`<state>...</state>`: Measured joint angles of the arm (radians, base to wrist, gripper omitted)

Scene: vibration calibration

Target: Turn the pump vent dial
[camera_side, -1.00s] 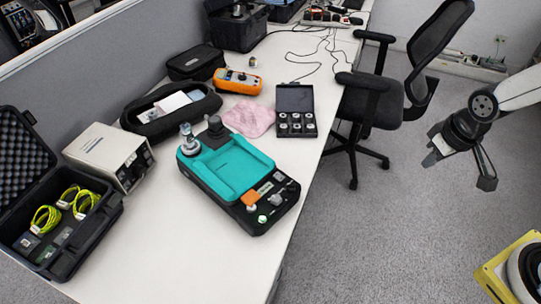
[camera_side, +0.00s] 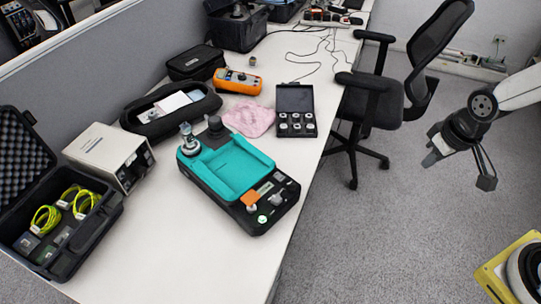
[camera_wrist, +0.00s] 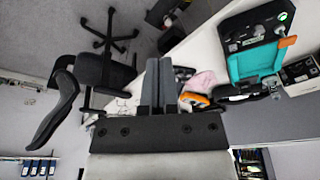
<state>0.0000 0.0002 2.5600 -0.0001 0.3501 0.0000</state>
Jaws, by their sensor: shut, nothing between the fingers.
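A black and teal instrument (camera_side: 240,165) lies on the white bench; it also shows in the wrist view (camera_wrist: 252,62). Its front panel has an orange part (camera_side: 250,199), a small grey knob (camera_side: 276,200) and a green-lit round button (camera_side: 262,219). A silver upright fitting (camera_side: 188,138) and a black knob (camera_side: 215,125) stand at its back end. I cannot tell which of these is the pump vent dial. My gripper (camera_side: 428,160) hangs in the air right of the bench, well away from the instrument. In the wrist view its fingers (camera_wrist: 158,62) are together and empty.
An open black case (camera_side: 62,225) with yellow cables and a beige box (camera_side: 108,155) stand left of the instrument. A pink cloth (camera_side: 248,118), an orange meter (camera_side: 238,81) and an open black box (camera_side: 295,100) lie behind it. An office chair (camera_side: 400,95) stands right of the bench.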

